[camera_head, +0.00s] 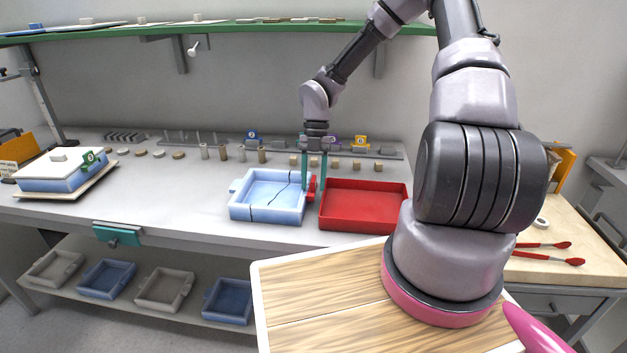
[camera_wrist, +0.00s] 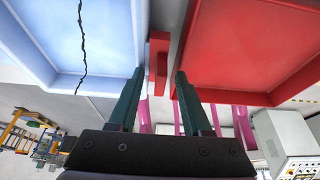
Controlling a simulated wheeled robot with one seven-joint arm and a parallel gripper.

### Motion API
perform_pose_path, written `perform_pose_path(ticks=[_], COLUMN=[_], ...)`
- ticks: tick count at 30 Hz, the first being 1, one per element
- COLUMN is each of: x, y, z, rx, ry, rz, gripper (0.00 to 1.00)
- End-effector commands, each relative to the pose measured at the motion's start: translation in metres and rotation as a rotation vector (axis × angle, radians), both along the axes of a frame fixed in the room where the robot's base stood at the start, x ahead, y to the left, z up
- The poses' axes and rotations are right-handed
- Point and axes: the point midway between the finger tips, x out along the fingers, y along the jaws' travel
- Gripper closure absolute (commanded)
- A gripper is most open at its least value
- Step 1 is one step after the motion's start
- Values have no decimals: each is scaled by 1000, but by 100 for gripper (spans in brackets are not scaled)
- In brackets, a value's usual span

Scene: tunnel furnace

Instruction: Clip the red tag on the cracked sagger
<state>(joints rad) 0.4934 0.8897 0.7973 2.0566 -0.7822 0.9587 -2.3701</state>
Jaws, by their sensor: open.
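The cracked sagger (camera_head: 267,212) is a pale blue open box on the bench, with a dark crack across its floor and front wall. The wrist view shows the crack on its surface (camera_wrist: 45,35). The red tag (camera_head: 312,185) is at the sagger's right wall, beside the red tray; it also shows in the wrist view (camera_wrist: 158,64). It seems to sit on the rim there. My gripper (camera_head: 314,179) points down over this wall, fingers apart. In the wrist view my gripper (camera_wrist: 159,74) has the tag between its fingertips, with gaps on both sides.
The red tray (camera_head: 365,226) stands just right of the sagger, leaving a narrow gap. Small posts and numbered tags line the bench behind. A lidded blue sagger (camera_head: 67,178) is at far left. A green shelf (camera_head: 200,29) hangs above. Bench space left of the sagger is clear.

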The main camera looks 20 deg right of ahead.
Motion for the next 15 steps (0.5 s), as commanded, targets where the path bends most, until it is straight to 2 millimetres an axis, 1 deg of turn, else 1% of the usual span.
perform_pose_path(ticks=[2, 5, 15], x=[2, 6, 30], y=[-1, -2, -12], z=[3, 14, 76], rx=[0, 0, 0], ry=[-2, -3, -4], rz=[-1, -3, -2], gripper=[51, 51, 51])
